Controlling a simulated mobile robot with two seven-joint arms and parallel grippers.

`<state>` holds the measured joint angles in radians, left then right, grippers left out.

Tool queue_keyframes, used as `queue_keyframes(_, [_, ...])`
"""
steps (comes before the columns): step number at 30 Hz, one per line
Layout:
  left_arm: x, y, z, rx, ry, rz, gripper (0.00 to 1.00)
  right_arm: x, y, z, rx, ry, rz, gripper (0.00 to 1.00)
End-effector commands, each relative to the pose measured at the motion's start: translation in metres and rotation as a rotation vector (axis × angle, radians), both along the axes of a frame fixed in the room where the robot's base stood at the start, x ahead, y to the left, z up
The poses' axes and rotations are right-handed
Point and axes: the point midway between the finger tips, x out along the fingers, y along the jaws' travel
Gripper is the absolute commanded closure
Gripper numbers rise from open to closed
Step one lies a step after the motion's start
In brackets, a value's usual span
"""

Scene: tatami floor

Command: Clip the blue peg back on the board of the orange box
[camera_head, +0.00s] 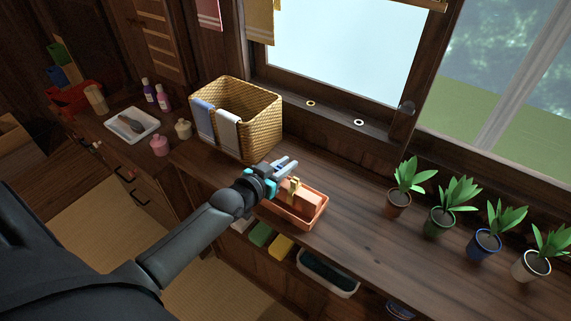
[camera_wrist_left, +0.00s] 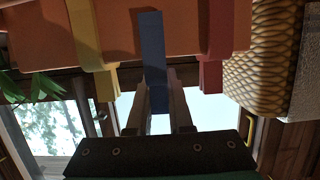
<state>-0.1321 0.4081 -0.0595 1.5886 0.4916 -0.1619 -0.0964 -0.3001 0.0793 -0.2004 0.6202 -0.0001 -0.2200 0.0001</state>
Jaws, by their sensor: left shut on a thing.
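My left gripper (camera_head: 287,166) is shut on the blue peg (camera_wrist_left: 153,48), which stands between its fingers (camera_wrist_left: 158,105) in the left wrist view. The orange box (camera_head: 293,216) sits on the wooden counter, just below the gripper. Its board (camera_head: 305,198) shows as a wide orange face (camera_wrist_left: 185,25) in the wrist view. A yellow peg (camera_wrist_left: 87,45) and a red peg (camera_wrist_left: 216,50) are on the board's edge, either side of the blue peg. The blue peg overlaps the board in this view; I cannot tell whether it touches or grips it. My right gripper is not in view.
A wicker basket (camera_head: 255,121) with two cloths stands behind the gripper. Several potted plants (camera_head: 440,215) line the right of the counter. A white tray (camera_head: 132,124) and small bottles are at the left. The counter between box and plants is clear.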

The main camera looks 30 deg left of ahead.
Motion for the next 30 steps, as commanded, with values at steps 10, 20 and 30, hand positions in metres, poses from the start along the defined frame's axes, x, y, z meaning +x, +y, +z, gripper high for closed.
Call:
queue_keyframes(10, [0.0,0.0,-0.003,0.0,0.0,0.0,1.0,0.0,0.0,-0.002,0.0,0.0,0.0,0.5])
queue_keyframes(20, [0.0,0.0,-0.01,0.0,-0.001,0.0,1.0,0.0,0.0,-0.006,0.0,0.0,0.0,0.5])
queue_keyframes(30, [0.0,0.0,-0.012,0.0,-0.001,0.0,1.0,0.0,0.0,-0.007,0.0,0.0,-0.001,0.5])
